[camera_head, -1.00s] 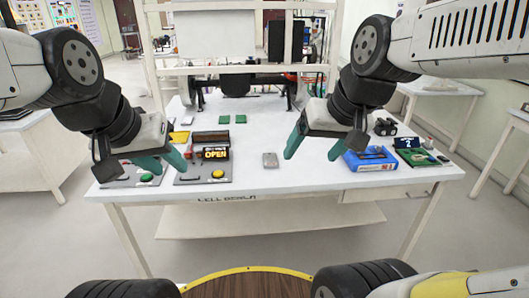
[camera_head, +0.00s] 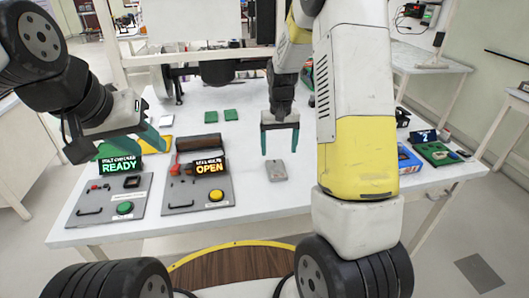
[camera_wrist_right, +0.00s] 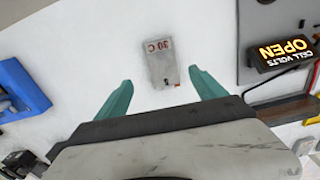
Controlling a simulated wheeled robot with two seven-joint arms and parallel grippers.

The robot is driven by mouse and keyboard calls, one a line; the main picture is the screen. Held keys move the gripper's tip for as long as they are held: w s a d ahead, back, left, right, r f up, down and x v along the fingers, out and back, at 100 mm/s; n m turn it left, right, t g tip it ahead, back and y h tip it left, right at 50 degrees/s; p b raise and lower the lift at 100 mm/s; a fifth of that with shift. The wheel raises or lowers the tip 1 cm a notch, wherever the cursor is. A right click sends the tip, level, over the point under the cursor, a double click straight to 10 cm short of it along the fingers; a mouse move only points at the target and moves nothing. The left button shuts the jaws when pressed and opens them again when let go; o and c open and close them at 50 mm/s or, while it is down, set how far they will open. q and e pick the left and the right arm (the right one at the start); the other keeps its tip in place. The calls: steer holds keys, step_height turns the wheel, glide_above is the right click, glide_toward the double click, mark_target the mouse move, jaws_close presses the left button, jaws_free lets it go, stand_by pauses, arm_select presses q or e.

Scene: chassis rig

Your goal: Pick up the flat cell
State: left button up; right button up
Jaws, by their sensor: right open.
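The flat cell (camera_head: 276,171) looks like a small grey slab lying on the white table, right of the OPEN panel. In the right wrist view the flat cell (camera_wrist_right: 162,63) carries red "30 C" lettering and lies between and just beyond the fingertips, touching neither. My right gripper (camera_head: 279,151) is open and empty, pointing down above and slightly behind the cell; its teal fingers also show in the right wrist view (camera_wrist_right: 160,76). My left gripper (camera_head: 132,150) is open and empty over the left of the table, near the READY display.
The READY panel (camera_head: 100,212) and OPEN panel (camera_head: 192,193) with buttons fill the front left. Green squares (camera_head: 231,115) lie behind. A blue box (camera_head: 408,160) and a green board (camera_head: 437,153) are at the right. White table surface around the cell is clear.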

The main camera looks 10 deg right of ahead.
mark_target(277, 168)
steer(key=f, duration=0.7)
steer(key=shift+a+f, duration=0.25)
steer(key=shift+f, duration=0.1)
steer(key=c, duration=1.6)
